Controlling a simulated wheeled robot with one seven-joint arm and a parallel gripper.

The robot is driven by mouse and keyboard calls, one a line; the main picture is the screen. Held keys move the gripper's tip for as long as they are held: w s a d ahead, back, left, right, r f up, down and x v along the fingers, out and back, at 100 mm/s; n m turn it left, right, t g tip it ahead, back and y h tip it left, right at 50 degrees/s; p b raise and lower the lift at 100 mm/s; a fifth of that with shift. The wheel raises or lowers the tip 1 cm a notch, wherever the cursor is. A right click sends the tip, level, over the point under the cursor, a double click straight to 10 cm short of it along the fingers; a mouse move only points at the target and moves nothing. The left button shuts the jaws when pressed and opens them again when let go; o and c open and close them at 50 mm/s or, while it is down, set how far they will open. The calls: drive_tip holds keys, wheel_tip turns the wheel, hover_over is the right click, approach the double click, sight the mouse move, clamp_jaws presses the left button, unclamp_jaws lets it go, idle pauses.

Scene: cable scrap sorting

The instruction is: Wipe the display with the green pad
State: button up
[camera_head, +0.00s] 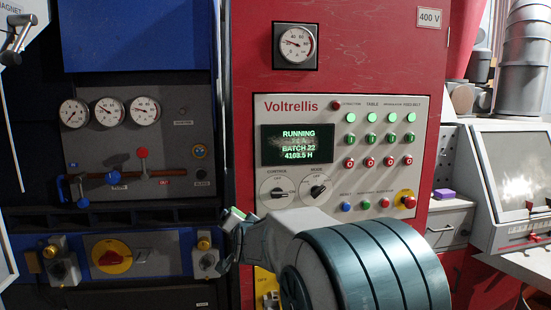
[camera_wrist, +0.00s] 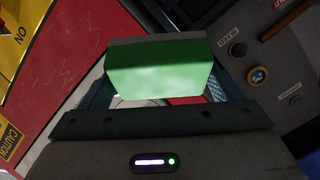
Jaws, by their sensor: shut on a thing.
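The green pad (camera_wrist: 160,70) is between the jaws of my gripper (camera_wrist: 158,98) in the wrist view, its broad face toward the camera. In the head view only a small green edge of it (camera_head: 237,213) shows at my gripper (camera_head: 232,236), left of my big arm link. The dark display (camera_head: 298,144) on the Voltrellis panel shows green text, RUNNING and BATCH 22, with a greyish smear across its middle line. My gripper is below and left of this display, apart from it.
Knobs (camera_head: 318,190) and several coloured buttons surround the display. A red emergency button (camera_head: 408,201) is at the lower right. A slanted screen (camera_head: 510,172) with a whitish smear stands at far right, near a purple block (camera_head: 444,194). Levers and gauges (camera_head: 108,112) are on the left.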

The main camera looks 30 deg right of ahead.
drive_tip(key=s+d+r+m+t+h+b, duration=0.1)
drive_tip(key=s+d+r+m+h, duration=0.15)
drive_tip(key=r, duration=0.45)
drive_tip(key=s+d+r+m+t+h, duration=0.1)
drive_tip(key=d+r+m+h, duration=0.15)
drive_tip(key=r, duration=0.35)
drive_tip(key=s+d+r+m+t+h+b, duration=0.1)
drive_tip(key=s+d+r+h, duration=0.1)
drive_tip(key=r+h, duration=0.35)
drive_tip(key=shift+y, duration=0.95)
drive_tip(key=shift+w+a+p+x, duration=0.15)
drive_tip(key=shift+p+x, duration=0.3)
drive_tip(key=shift+x, duration=0.5)
drive_tip(key=shift+w+a+p+x, duration=0.15)
drive_tip(key=shift+p+x, duration=0.25)
drive_tip(key=shift+x, duration=0.55)
drive_tip(key=shift+w+a+p+x, duration=0.15)
drive_tip(key=shift+p+x, duration=0.3)
drive_tip(key=shift+x, duration=0.45)
drive_tip(key=shift+w+d+f, duration=0.1)
drive_tip(key=shift+w+d, duration=0.05)
drive_tip(key=shift+w, duration=0.3)
drive_tip(key=shift+w+d, duration=0.15)
drive_tip(key=shift+w, duration=0.3)
